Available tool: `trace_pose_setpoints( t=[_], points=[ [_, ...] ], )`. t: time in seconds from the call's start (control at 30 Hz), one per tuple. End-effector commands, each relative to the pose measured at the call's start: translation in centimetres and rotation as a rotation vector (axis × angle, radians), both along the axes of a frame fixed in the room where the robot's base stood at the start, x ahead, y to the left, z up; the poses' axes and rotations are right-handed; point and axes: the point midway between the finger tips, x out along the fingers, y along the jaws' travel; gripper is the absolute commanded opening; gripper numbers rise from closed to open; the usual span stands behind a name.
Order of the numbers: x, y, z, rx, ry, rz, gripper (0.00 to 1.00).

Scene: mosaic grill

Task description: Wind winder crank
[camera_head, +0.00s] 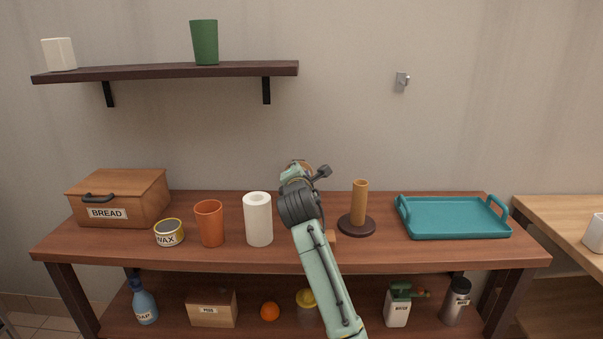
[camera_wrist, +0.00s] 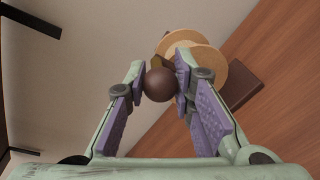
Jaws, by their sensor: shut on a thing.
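In the wrist view my gripper (camera_wrist: 160,87) has its two purple-padded fingers closed around a dark brown ball-shaped knob (camera_wrist: 159,85), which I take to be the crank's handle. Just behind the knob is the winder (camera_wrist: 208,59), with pale round wooden discs above a dark flat base (camera_wrist: 244,86). In the head view my arm and wrist hide most of the winder.
A paper-towel roll (camera_head: 258,219) stands left of my arm, with an orange cup (camera_head: 210,223) and a wax tin (camera_head: 169,233) farther left. A wooden post on a dark base (camera_head: 359,205) stands close on the right. A teal tray (camera_head: 455,218) lies beyond it.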

Motion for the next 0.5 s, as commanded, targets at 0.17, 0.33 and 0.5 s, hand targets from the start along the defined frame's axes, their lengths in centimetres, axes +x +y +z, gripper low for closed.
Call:
trace_pose_setpoints(
  t=[0.17, 0.33, 0.5],
  points=[
    [0.0, 0.2, -0.08, -0.026, 0.002, 0.0, 0.0],
    [0.0, 0.23, -0.1, -0.031, 0.001, 0.001, 0.0],
    [0.0, 0.24, -0.11, -0.031, 0.001, 0.001, 0.0]
  ],
)
